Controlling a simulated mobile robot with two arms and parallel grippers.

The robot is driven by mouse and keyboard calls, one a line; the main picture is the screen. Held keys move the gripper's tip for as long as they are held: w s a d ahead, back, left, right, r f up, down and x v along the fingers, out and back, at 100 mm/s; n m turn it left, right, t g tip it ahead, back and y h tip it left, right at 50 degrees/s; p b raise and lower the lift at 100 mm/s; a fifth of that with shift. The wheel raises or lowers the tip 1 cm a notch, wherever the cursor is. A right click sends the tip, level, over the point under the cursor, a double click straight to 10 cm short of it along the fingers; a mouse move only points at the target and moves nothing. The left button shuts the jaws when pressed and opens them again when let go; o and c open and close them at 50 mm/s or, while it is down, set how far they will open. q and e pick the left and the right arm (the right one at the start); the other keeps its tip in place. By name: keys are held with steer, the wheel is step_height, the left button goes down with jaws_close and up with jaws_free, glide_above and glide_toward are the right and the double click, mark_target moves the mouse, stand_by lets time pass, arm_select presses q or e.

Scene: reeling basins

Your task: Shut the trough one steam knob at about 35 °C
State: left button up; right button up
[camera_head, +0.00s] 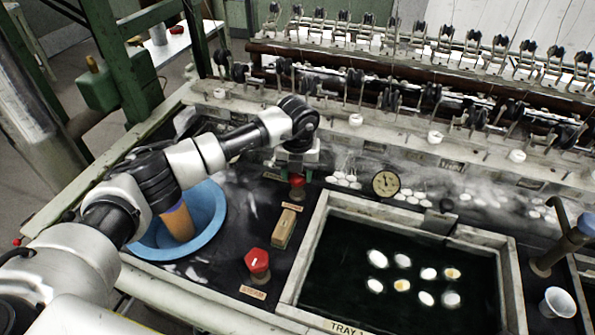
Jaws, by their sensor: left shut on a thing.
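My left gripper (297,163) reaches over the basins from the left and points down. It is shut on the far red knob (297,182), which mostly shows below the fingers. A second red knob (257,262) with a white mark stands nearer, left of the tray, with a small label below it. My right gripper is out of view.
A framed tray (310,262) of dark water holds several white cocoons. A blue basin (212,208) lies under my left arm. A wooden block (284,229) sits between the knobs. A blue-topped handle (573,236) and white cup (558,302) stand right. Reeling hooks line the back.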

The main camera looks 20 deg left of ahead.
arm_select(q)
steer(key=shift+m+b, duration=0.6)
steer(key=shift+f+m+b, duration=0.15)
steer(key=shift+m+b, duration=0.7)
steer(key=shift+m, duration=0.25)
steer(key=m+b, duration=0.2)
steer(key=m, duration=0.1)
steer(key=shift+r+m+b, duration=0.2)
steer(key=shift+m+b, duration=0.5)
steer(key=shift+m, duration=0.5)
steer(key=o, duration=0.9)
step_height(320, 180, up, 11)
steer(key=shift+f+b, duration=0.1)
steer(key=shift+b, duration=0.55)
